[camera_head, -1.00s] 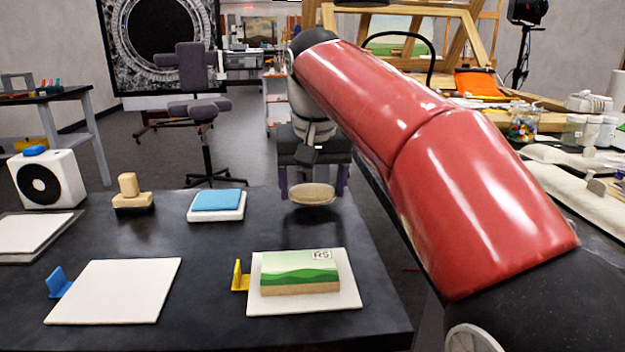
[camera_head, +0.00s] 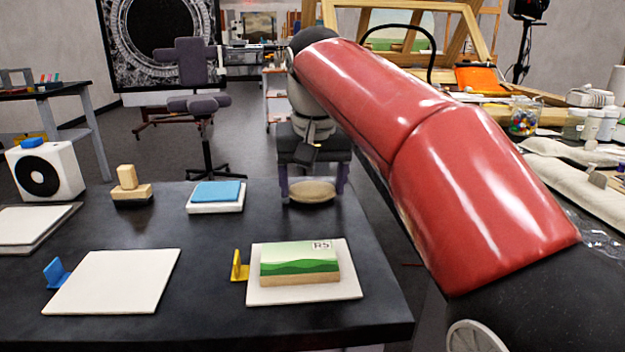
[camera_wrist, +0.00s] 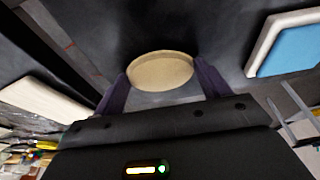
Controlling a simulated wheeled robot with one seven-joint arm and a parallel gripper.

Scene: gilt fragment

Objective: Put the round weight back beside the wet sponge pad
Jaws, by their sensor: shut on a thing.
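The round weight (camera_head: 312,191) is a flat tan disc. My gripper (camera_head: 312,188) points down and is shut on it, with a dark purple finger on each side. The weight is at or very near the black table top; whether it touches is hard to tell. In the wrist view the disc (camera_wrist: 160,70) sits between the fingers (camera_wrist: 162,82). The wet sponge pad (camera_head: 216,192) is blue on a white tray, to the left of the weight with a gap of bare table between. The pad (camera_wrist: 292,48) also shows at the right of the wrist view.
A painted landscape block (camera_head: 300,262) lies on a white board in front, beside a yellow stop (camera_head: 239,266). A blank white board (camera_head: 112,282) lies front left. A wooden stamp (camera_head: 130,182) stands left of the sponge. The table's right edge is close to the weight.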

